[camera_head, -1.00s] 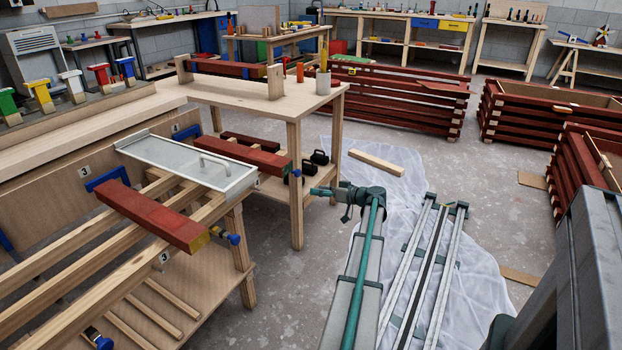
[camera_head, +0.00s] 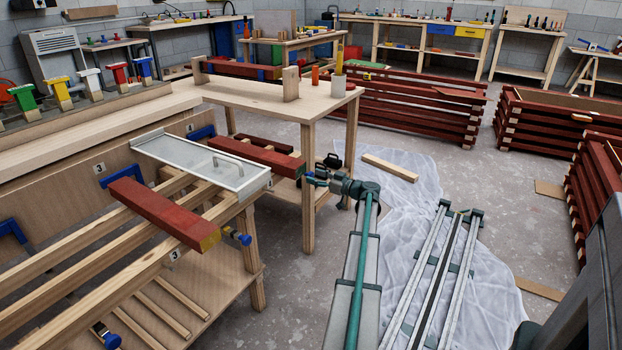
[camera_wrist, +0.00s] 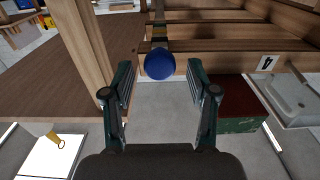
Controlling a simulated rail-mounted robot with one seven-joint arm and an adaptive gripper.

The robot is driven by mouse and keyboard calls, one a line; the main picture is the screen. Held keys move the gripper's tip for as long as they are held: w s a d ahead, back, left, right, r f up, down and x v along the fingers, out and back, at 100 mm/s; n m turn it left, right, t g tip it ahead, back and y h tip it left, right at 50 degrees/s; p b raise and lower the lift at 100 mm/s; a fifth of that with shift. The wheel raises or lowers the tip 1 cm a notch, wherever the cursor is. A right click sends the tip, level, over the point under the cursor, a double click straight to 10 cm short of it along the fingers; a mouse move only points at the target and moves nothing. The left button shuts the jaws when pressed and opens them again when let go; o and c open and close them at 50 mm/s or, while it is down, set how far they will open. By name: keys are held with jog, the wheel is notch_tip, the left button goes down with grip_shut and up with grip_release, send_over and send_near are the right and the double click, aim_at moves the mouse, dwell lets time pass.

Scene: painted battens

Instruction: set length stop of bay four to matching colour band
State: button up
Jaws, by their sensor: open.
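In the wrist view a round blue knob (camera_wrist: 159,63) sits on a rod with coloured bands behind it. My gripper (camera_wrist: 160,76) is open, with a finger on either side of the knob's line; I cannot tell whether either touches it. The bay label 4 (camera_wrist: 266,62) is to the right. The red batten (camera_wrist: 238,92) with a green end lies just right of my right finger. In the head view this batten (camera_head: 258,156) lies across the rails, and my gripper (camera_head: 312,179) is close to its green end. The knob is hard to separate from my gripper there.
Bay three's red batten (camera_head: 160,212) has a yellow end and its own blue knob (camera_head: 242,239). A wooden table (camera_head: 310,118) stands close behind my gripper. Coloured stops (camera_head: 60,93) line the left shelf.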

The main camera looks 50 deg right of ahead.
jog(key=shift+w+a, duration=0.1)
jog(key=shift+w, duration=1.15)
jog(key=shift+c, duration=0.3)
grip_shut()
